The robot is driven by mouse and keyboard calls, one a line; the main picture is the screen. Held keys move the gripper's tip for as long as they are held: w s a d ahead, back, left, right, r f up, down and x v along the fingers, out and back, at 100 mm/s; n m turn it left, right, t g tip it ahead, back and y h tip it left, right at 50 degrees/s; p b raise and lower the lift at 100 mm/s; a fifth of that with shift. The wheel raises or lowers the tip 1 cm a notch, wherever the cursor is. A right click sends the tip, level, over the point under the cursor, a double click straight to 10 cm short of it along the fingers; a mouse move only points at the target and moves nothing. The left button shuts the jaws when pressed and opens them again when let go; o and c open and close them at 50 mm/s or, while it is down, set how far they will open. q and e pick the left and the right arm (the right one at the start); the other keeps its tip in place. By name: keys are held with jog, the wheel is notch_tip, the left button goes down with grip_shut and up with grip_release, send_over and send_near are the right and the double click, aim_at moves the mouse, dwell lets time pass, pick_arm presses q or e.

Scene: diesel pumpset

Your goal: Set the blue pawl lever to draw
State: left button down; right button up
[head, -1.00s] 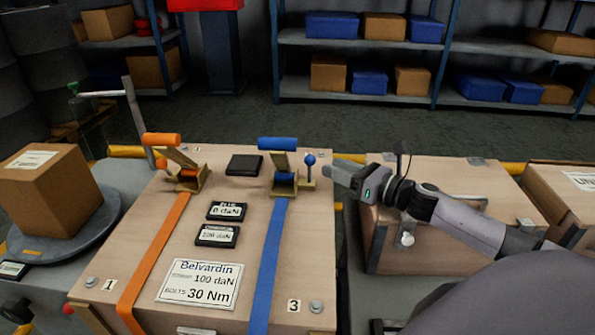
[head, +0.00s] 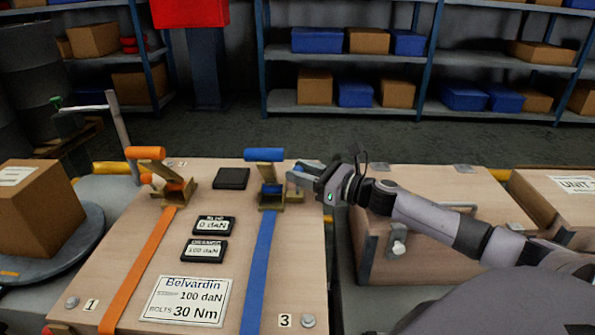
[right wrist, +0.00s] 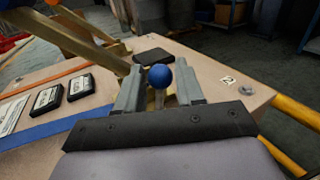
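The blue pawl lever, a thin stem with a blue ball knob (right wrist: 160,77), stands upright between the two fingers of my right gripper (right wrist: 158,90) in the right wrist view. The fingers are apart, with a gap on each side of the knob. In the head view my right gripper (head: 300,172) reaches in from the right beside the brass ratchet (head: 271,197) of the blue strap (head: 260,265) and hides the knob. The blue ratchet handle (head: 264,154) is above that ratchet. My left gripper is not in view.
An orange strap (head: 140,270) with its own ratchet and orange handle (head: 145,152) lies to the left on the crate (head: 235,290). Two small displays (head: 205,249) and a black block (head: 232,178) lie between the straps. Another crate (head: 440,225) is under my right arm.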

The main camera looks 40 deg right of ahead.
jog(key=shift+w+a, duration=0.25)
jog(key=shift+w, duration=0.4)
jog(key=shift+c, duration=0.4)
